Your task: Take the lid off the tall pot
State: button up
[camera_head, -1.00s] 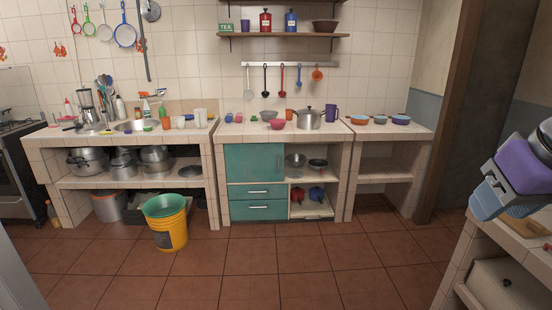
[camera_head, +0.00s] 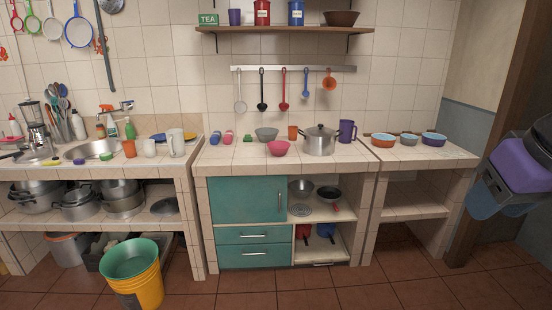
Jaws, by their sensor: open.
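A silver metal pot (camera_head: 319,146) stands upright on the middle tiled counter, towards its right side. Its lid (camera_head: 321,131), with a dark knob on top, sits on the pot's rim. Part of my arm (camera_head: 515,168), purple, black and blue, shows at the right edge, well to the right of the pot and apart from it. No gripper fingers can be made out in this view.
Close to the pot stand a pink bowl (camera_head: 279,148), a grey bowl (camera_head: 266,134), an orange cup (camera_head: 292,132) and a purple mug (camera_head: 347,131). Hanging utensils (camera_head: 284,90) are above. Bowls (camera_head: 383,140) sit on the right counter. A yellow bucket (camera_head: 139,290) stands on the floor at left.

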aim_at(319, 131)
jog(key=i, duration=1.8)
jog(key=i+z, duration=0.1)
jog(key=i, duration=0.45)
jog(key=i+j+z, duration=0.15)
jog(key=i, duration=0.4)
jog(key=i+j+z, duration=0.1)
jog(key=i, duration=0.45)
